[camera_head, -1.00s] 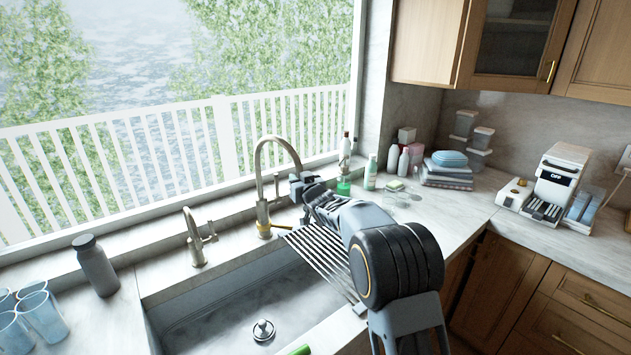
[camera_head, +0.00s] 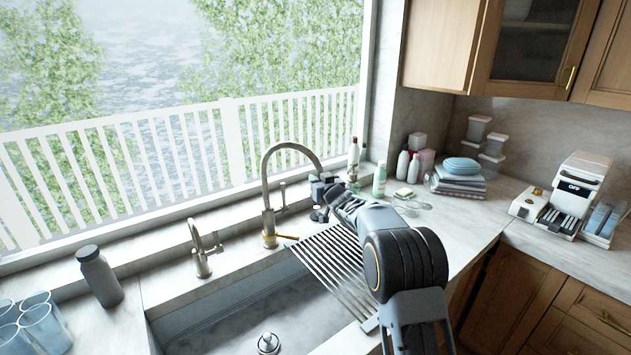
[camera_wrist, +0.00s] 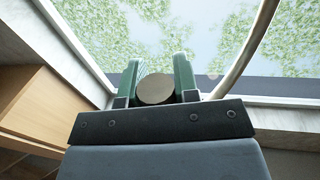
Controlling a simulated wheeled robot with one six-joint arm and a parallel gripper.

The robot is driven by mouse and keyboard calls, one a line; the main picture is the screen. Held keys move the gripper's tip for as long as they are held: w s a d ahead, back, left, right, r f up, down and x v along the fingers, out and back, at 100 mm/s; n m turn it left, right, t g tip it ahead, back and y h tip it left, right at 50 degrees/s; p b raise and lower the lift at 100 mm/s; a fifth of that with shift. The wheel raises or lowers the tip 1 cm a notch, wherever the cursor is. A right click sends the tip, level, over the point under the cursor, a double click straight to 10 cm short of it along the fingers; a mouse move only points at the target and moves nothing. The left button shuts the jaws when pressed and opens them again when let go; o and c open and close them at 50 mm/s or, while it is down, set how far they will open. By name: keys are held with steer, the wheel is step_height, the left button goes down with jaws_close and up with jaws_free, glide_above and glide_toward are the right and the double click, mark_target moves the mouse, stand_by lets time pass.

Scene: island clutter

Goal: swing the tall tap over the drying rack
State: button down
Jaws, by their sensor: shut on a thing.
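The tall tap (camera_head: 265,195) is a brushed, brass-toned gooseneck behind the sink, its spout arching to the right. My gripper (camera_head: 322,186) is at the spout's lower end, largely hidden by my arm. In the wrist view, the green fingers of my gripper (camera_wrist: 157,80) are closed around the round spout end (camera_wrist: 156,90), and the curved neck (camera_wrist: 243,55) rises at right. The drying rack (camera_head: 322,262), a row of metal bars, lies across the right part of the sink. In the head view the spout end appears just beyond the rack's back edge.
A short second tap (camera_head: 200,250) and a grey bottle (camera_head: 99,275) stand left. Blue glasses (camera_head: 45,325) are at lower left. Bottles (camera_head: 380,180) stand right of the gripper near the window; folded towels (camera_head: 458,178) are farther right. The sink basin (camera_head: 240,310) is open.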

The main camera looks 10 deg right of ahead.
steer(key=shift+a+r, duration=0.2)
steer(key=shift+a, duration=0.05)
steer(key=c, duration=1.3)
jaws_free()
steer(key=shift+o, duration=0.7)
steer(key=shift+a, duration=0.2)
steer(key=o, duration=0.3)
steer(key=shift+f, duration=0.1)
steer(key=shift+d, duration=0.2)
steer(key=shift+d+f, duration=0.1)
steer(key=b+v, duration=0.4)
steer(key=v, duration=0.9)
steer(key=shift+s+b, duration=0.3)
steer(key=shift+s, duration=0.05)
